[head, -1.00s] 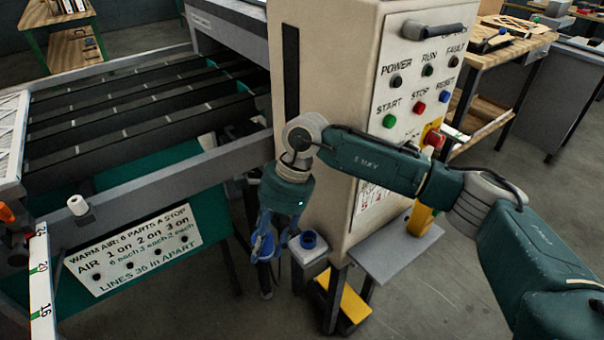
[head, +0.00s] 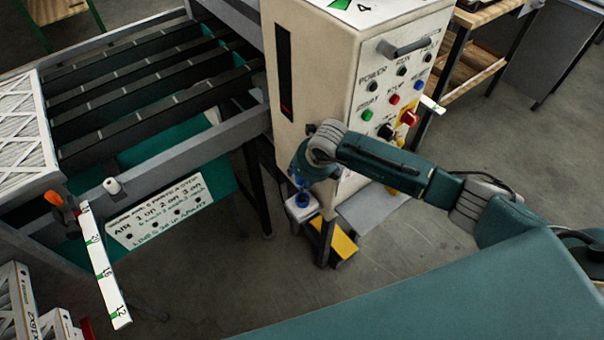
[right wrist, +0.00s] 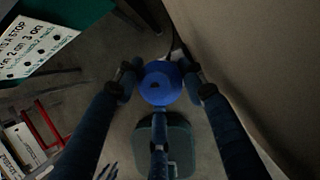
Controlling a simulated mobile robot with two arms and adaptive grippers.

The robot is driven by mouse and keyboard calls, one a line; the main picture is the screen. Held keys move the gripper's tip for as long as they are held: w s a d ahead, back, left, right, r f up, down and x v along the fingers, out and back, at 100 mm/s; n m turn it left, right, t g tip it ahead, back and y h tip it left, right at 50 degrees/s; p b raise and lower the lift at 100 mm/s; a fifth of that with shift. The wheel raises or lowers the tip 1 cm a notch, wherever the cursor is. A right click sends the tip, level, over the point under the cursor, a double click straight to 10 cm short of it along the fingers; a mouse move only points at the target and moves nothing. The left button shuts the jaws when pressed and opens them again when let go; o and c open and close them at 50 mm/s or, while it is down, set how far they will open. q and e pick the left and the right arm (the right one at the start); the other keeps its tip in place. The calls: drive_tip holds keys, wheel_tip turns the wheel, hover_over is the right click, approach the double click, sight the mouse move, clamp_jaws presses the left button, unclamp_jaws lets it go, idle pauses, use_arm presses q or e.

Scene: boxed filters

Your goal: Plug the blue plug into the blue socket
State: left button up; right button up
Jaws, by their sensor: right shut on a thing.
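My right gripper (head: 302,186) points down at the front left of the beige cabinet. In the right wrist view its fingers close around the round blue plug (right wrist: 160,82), which has a dark spot at its middle. In the head view the gripper is directly above the small white box (head: 300,213) that carries the blue socket. Blue (head: 303,200) shows between the fingers and this box, but plug and socket cannot be told apart there. Whether they touch or are joined is hidden. My left gripper is not in view.
The beige cabinet (head: 330,90) with buttons and a red knob stands right beside my right gripper. A grey shelf (head: 372,208) and a yellow step (head: 340,246) are close by. A slatted conveyor (head: 150,95) with a white sign (head: 158,212) is at left. Open floor lies in front.

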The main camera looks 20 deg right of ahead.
drive_tip(key=shift+f+b, duration=0.1)
drive_tip(key=shift+b, duration=0.25)
wheel_tip(320, 180, down, 6)
drive_tip(key=b, duration=0.5)
drive_tip(key=shift+r, duration=0.25)
drive_tip(key=shift+b, duration=0.5)
idle(1.4)
drive_tip(key=shift+f, duration=0.15)
drive_tip(key=shift+f+b, duration=0.35)
drive_tip(key=shift+b, duration=0.15)
drive_tip(key=shift+f+b, duration=0.8)
drive_tip(key=shift+f, duration=0.05)
drive_tip(key=o, duration=1.3)
